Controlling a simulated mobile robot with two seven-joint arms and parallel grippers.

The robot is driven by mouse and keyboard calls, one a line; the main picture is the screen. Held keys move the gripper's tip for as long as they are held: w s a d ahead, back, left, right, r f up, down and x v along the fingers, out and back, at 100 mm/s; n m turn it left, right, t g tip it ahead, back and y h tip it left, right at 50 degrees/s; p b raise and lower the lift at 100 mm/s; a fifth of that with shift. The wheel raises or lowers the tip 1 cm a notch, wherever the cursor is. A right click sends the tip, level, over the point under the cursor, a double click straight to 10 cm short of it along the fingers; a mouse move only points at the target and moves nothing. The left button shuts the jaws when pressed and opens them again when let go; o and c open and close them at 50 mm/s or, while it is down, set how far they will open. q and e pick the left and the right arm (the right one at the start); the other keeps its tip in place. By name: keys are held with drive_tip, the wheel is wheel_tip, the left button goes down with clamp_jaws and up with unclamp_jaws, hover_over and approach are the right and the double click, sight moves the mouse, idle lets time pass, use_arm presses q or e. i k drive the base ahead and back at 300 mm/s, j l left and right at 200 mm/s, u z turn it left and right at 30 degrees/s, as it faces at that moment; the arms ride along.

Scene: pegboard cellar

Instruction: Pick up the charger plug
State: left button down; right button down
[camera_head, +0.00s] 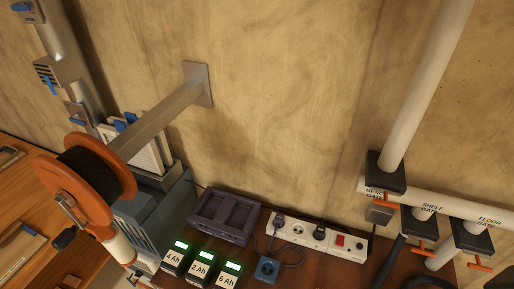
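A white power strip (300,232) lies on the brown bench below the wall, at the lower middle. A dark purple plug (278,222) sits at its left end, and a black plug (319,232) sits further right. A small blue block with a round face (267,269) lies on the bench in front of the strip, with a dark cord looping beside it. A purple charger-like tray (223,216) stands left of the strip. I cannot tell for certain which piece is the charger plug. Neither of my grippers is in view.
Three battery blocks with green displays (201,267), marked 4 Ah, 2 Ah and 6 Ah, stand in front of the tray. An orange reel (78,202) on a wall bracket juts out at left. White pipes with orange-handled gates (425,212) crowd the right side.

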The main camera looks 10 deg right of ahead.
sight(278, 223)
drive_tip(key=z, duration=1)
drive_tip(key=i+j+z, duration=0.1)
drive_tip(key=i+z, duration=0.15)
drive_tip(key=i+j+z, duration=0.25)
drive_tip(key=i+l, duration=0.05)
drive_tip(key=l, duration=0.05)
